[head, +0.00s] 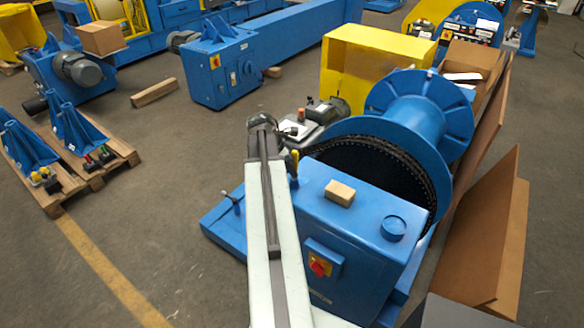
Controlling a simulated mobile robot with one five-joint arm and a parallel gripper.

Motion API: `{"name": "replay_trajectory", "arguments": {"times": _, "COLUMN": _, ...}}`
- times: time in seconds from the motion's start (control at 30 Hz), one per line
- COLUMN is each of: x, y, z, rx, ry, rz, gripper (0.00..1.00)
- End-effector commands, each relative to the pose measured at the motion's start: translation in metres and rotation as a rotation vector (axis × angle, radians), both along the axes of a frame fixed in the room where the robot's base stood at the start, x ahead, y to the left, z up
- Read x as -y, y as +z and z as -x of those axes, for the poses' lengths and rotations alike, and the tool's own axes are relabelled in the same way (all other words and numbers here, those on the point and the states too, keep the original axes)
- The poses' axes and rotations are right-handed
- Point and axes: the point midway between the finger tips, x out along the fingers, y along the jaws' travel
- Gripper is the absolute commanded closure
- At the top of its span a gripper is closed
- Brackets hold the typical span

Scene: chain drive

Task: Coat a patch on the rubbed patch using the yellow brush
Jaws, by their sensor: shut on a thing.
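My pale arm reaches up from the bottom over the blue chain-drive machine (345,235). My gripper (293,177) shows only as a small dark part, mostly hidden beside the arm. A small yellow upright piece, which looks like the yellow brush (295,158), stands at it, close to the left end of the black chain (375,160). The gripper appears shut on it. The bristles are hidden, so I cannot tell whether they touch anything. I cannot make out the rubbed patch.
A tan block (339,193) lies on the blue housing, near a red-and-yellow switch (319,267). A blue drum (415,120) and yellow guard (372,65) stand behind. Brown boards (480,235) lean at right. Pallets (60,170) are at left, with open floor between.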

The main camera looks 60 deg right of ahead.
Motion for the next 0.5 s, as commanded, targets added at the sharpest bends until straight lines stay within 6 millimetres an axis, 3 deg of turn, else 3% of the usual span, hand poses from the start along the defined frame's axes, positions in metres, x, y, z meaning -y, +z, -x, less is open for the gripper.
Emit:
{"name": "replay_trajectory", "arguments": {"times": 0.3, "x": -0.029, "y": -0.001, "z": -0.004, "rx": 0.0, "ry": 0.001, "rz": 0.001, "gripper": 1.0}}
{"name": "replay_trajectory", "arguments": {"times": 0.5, "x": -0.03, "y": 0.0, "z": -0.005, "rx": 0.0, "ry": 0.0, "rz": 0.001, "gripper": 1.0}}
